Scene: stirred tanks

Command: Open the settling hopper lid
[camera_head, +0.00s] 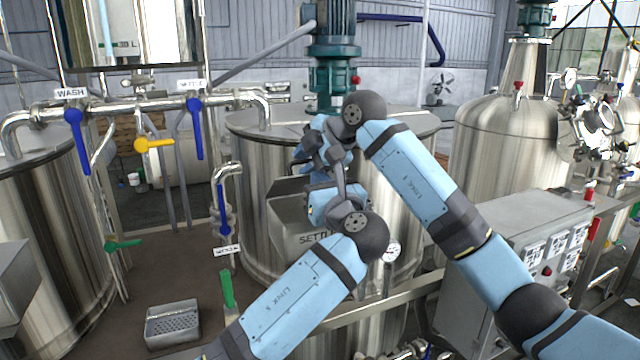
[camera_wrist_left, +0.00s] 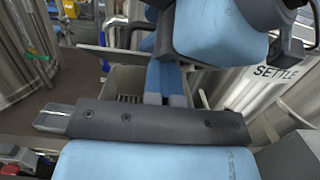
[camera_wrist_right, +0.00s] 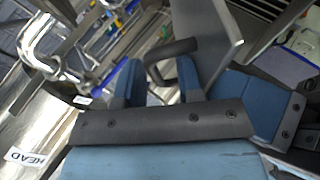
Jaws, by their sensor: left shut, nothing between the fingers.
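The settling hopper (camera_head: 298,228) is a grey metal box with a SETTLE label, on the front of the middle tank; my arms partly cover it. Its lid (camera_wrist_right: 222,30) shows as a tilted grey plate in the right wrist view, with a dark looped handle (camera_wrist_right: 170,48). The lid appears raised, as a slatted grate shows beside it. My right gripper (camera_wrist_right: 161,68) is open, its fingers spread at the handle; contact is unclear. My left gripper (camera_wrist_left: 164,70) is shut and empty, close to the hopper and the lid's edge. In the head view both hands crowd together over the hopper.
A grey control box (camera_head: 525,245) stands to the right. A pressure gauge (camera_head: 391,251) and rail are below the hopper. Valve pipes with blue handles (camera_head: 195,128) stand to the left. A perforated metal tray (camera_head: 172,323) lies at the lower left.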

